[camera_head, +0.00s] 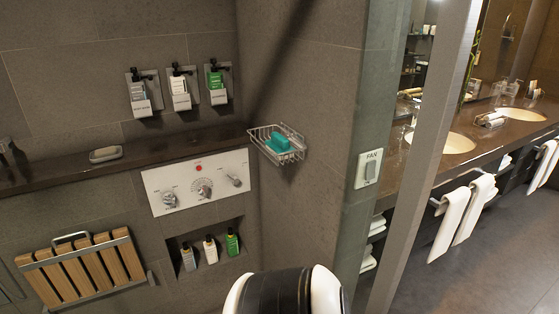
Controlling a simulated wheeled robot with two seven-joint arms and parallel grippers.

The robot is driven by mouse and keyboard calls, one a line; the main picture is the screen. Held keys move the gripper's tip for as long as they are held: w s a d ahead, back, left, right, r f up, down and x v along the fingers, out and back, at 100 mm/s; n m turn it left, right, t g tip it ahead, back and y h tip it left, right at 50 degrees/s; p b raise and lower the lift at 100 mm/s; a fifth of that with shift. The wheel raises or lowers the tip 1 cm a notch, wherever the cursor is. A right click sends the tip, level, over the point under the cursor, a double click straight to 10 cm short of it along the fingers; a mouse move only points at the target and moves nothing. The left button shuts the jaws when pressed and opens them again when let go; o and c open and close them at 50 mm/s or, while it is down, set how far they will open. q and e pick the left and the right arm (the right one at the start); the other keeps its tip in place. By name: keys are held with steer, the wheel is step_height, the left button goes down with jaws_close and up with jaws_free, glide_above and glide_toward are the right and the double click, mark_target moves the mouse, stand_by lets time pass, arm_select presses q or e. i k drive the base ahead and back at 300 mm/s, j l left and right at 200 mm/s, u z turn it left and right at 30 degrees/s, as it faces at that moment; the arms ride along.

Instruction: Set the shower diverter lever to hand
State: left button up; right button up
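A white shower control panel (155,206) is set in the tiled wall below the dark ledge. It carries a round knob at the left, a larger dial in the middle, and a small lever (235,181) at the right. I take the lever at the right to be the diverter lever. It appears slanted, but its labels are too small to read, so I cannot tell its setting. A red dot sits at the top of the panel. Nothing touches the panel. Neither gripper shows; only a rounded white and black part of my own body is at the bottom centre.
A wire basket (297,155) with a teal soap juts out right of the panel. A niche (243,254) with several bottles lies below it. A folded wooden seat (84,270) is at lower left. Three dispensers hang above. A fan switch (369,169) and glass edge stand right.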

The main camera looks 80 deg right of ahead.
mark_target(234, 180)
steer(key=k+j, duration=0.1)
steer(key=z, duration=2.1)
